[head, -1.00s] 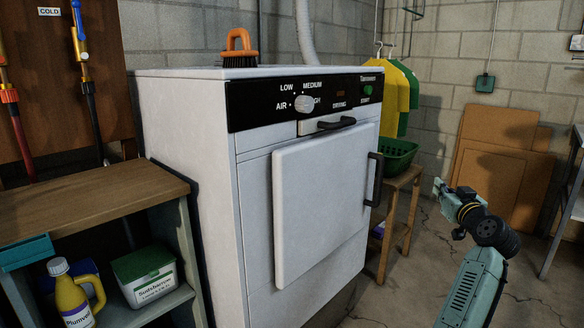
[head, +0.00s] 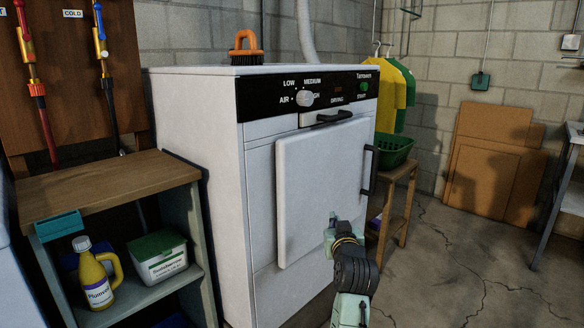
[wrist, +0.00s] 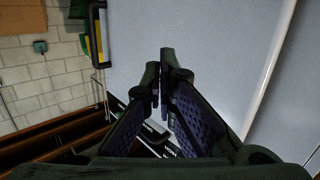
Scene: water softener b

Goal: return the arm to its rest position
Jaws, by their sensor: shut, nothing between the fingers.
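My gripper (head: 332,222) is in front of the lower right part of the white dryer door in the head view, with my arm rising from the bottom edge. In the wrist view my gripper (wrist: 162,95) has its fingers together with nothing held between them. The pale dryer door (wrist: 190,30) fills the upper right of that view, close behind the fingers. I cannot tell whether the fingers touch it.
The white dryer (head: 195,150) stands in the middle, its door (head: 310,180) shown with a black handle (head: 370,170). A wooden stool (head: 395,205) holds a green basket (head: 395,150). A shelf (head: 105,185) stands left. Floor (head: 470,260) at right is clear.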

